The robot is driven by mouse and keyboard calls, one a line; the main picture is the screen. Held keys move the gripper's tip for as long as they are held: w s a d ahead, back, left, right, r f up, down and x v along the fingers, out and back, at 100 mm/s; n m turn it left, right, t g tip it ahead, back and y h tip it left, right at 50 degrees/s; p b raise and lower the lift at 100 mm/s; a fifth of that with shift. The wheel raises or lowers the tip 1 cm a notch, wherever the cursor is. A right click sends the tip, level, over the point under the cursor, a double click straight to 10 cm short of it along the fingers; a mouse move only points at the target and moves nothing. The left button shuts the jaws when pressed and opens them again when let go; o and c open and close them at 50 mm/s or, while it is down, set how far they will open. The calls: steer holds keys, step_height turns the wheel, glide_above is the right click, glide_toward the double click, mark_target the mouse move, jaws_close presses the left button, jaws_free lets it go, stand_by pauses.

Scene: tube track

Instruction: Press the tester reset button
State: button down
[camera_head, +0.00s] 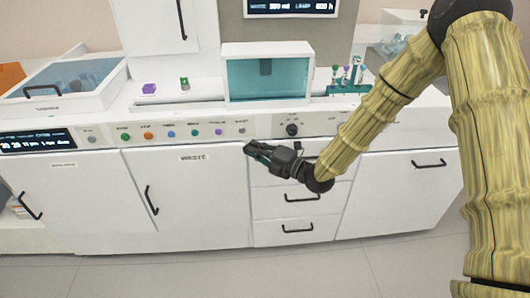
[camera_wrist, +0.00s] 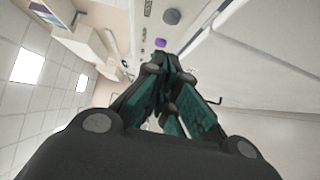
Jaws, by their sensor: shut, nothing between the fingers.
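A row of round buttons runs along the front panel of the white machine in the head view. It includes a green button (camera_head: 125,139), an orange button (camera_head: 148,136), a purple button (camera_head: 218,132) and a grey button (camera_head: 242,131) at the right end. Another grey button (camera_head: 91,139) sits left of the green one. The small labels are too blurred to tell which says reset. My gripper (camera_head: 252,148) is shut and empty, just below the right-end grey button. In the wrist view, my fingertips (camera_wrist: 165,62) are near a purple button (camera_wrist: 160,43) and a grey button (camera_wrist: 171,16).
A black knob (camera_head: 292,129) is on the panel to the right. Below are a cabinet door with a black handle (camera_head: 151,200) and drawers with handles (camera_head: 302,198). A teal-windowed box (camera_head: 268,78), a tube rack (camera_head: 348,89) and small blocks stand on the counter.

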mark_target(242, 131)
steer(key=shift+w+a+p, duration=0.1)
steer(key=shift+w+a, duration=0.3)
steer(key=shift+w, duration=0.55)
steer(key=shift+w+a+p, duration=0.15)
steer(key=shift+w+a, duration=0.25)
steer(key=shift+w, duration=0.5)
steer(key=shift+w+a+p, duration=0.1)
steer(key=shift+w+a, duration=0.3)
steer(key=shift+w, duration=0.55)
steer(key=shift+w, duration=0.1)
